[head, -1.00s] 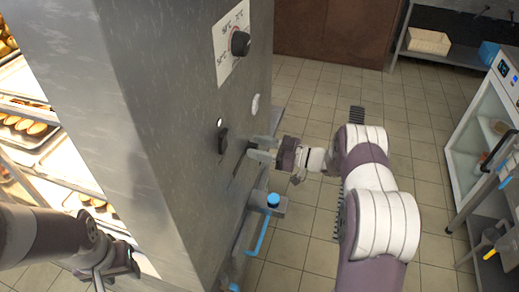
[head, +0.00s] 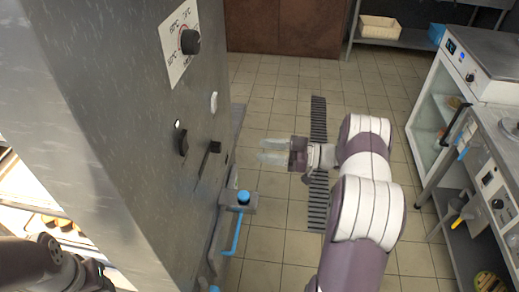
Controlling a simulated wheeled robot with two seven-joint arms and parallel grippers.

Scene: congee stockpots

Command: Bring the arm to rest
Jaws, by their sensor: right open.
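My right arm comes in from the bottom right of the head view. Its gripper (head: 274,151) is open and empty, pointing left, in free space to the right of the steel cabinet's control side. My left arm shows at the bottom left corner, by the lit opening with trays; its fingertips are not clear. The steel cabinet (head: 95,95) carries a dial plate with a black knob (head: 190,42), a black switch (head: 181,140) and a black lever-like part (head: 213,148). A gap separates the right gripper from this side.
A blue-capped valve (head: 243,197) with a blue handle juts out low on the cabinet. A drain grate (head: 318,185) lies in the tiled floor. A glass-fronted unit (head: 435,110) and counter stand at right. A shelf with a pale box (head: 380,27) is at the back.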

